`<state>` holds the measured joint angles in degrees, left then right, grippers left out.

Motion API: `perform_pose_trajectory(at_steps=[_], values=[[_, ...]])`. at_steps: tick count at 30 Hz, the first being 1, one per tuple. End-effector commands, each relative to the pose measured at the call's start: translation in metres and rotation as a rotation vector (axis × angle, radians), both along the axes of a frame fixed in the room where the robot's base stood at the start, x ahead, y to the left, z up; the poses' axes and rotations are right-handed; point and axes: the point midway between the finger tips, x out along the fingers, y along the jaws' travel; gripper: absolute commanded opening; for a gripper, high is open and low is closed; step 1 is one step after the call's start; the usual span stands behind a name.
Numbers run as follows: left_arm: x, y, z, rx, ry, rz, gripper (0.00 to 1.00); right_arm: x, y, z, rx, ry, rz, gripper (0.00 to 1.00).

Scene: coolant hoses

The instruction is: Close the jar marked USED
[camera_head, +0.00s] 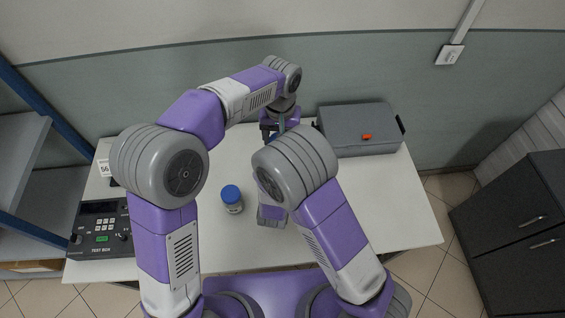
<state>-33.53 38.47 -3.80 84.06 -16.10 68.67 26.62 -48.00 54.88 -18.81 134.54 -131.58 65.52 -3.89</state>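A small jar (234,207) with a blue lid (231,194) stands upright on the white table, left of my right arm's elbow. Its label is too small to read, so I cannot tell whether it is the one marked USED. My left gripper (279,131) points down over the back middle of the table, behind and to the right of this jar. Its fingertips and whatever is between or below them are partly hidden by my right arm. A bit of blue shows there, too small to make out.
A black test box (103,243) sits at the table's left, with a small white number card (104,168) behind it. A grey case (358,130) with a red spot stands at the back right. The table's right front (405,215) is clear. Dark cabinets (515,215) stand further right.

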Motion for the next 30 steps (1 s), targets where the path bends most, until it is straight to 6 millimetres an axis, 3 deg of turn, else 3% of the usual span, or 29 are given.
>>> perform_pose_trajectory(at_steps=[14, 30], values=[[-0.001, -0.005, 0.002, -0.002, 0.002, -0.006, 0.37, 0.000, 0.000, 0.000, 0.000, -0.001, 0.000, 0.21], [-0.001, -0.005, -0.036, -0.002, 0.001, -0.004, 0.37, 0.000, 0.000, 0.000, 0.000, -0.001, 0.000, 0.21]])
